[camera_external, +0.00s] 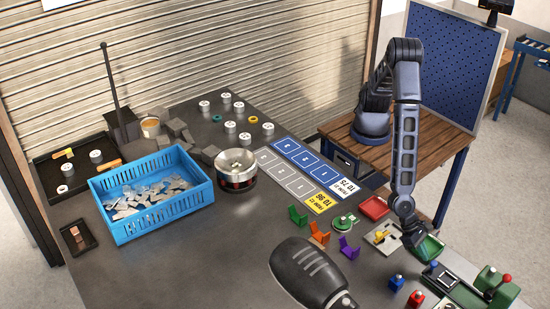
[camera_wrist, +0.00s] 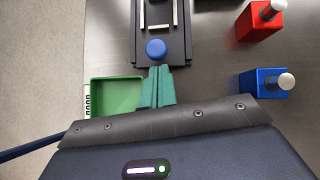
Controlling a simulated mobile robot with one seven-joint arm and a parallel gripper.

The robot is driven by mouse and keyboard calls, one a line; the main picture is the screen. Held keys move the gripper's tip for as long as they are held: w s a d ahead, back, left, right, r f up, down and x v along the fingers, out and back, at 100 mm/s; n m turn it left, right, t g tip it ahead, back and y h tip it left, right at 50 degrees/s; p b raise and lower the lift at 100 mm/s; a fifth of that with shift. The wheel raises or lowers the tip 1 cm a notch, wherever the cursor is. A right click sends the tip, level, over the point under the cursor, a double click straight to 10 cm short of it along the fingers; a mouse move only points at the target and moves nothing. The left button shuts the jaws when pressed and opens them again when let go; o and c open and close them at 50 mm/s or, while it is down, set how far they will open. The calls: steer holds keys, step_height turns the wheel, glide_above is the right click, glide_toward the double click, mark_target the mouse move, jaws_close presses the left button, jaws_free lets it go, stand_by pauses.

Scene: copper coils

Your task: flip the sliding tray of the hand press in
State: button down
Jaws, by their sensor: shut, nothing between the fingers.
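The hand press (camera_external: 495,288) stands at the right front corner of the table, with a green body and a red-knobbed lever. Its dark sliding tray (camera_external: 441,278) bears a pale square frame and sticks out toward my gripper. In the wrist view the tray (camera_wrist: 174,54) is at the top, with a round blue knob (camera_wrist: 156,49) on its near end. My gripper (camera_wrist: 158,68) is shut and empty, its teal fingertips right by the knob's near side. I cannot tell whether they touch it. In the external view my gripper (camera_external: 416,243) is low beside the green bin.
The green bin (camera_wrist: 115,95) lies just left of my fingers. A blue block (camera_wrist: 262,84) and a red block (camera_wrist: 256,22) with silver knobs stand to the right. A red bin (camera_external: 374,208) and a beige plate (camera_external: 382,236) are nearby. Bare table separates the tray from the blocks.

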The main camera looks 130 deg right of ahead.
steer(key=shift+a, duration=0.35)
glide_above(435, 275)
steer(key=a, duration=0.4)
steer(key=shift+s+d, duration=0.1)
steer(key=shift+s, duration=0.3)
steer(key=d, duration=0.2)
steer(key=w+d, duration=0.1)
steer(key=shift+d+r, duration=0.3)
steer(key=shift+d, duration=0.1)
steer(key=s+v, duration=0.1)
steer(key=v, duration=0.9)
steer(key=shift+w+d, duration=0.2)
steer(key=shift+w, duration=0.25)
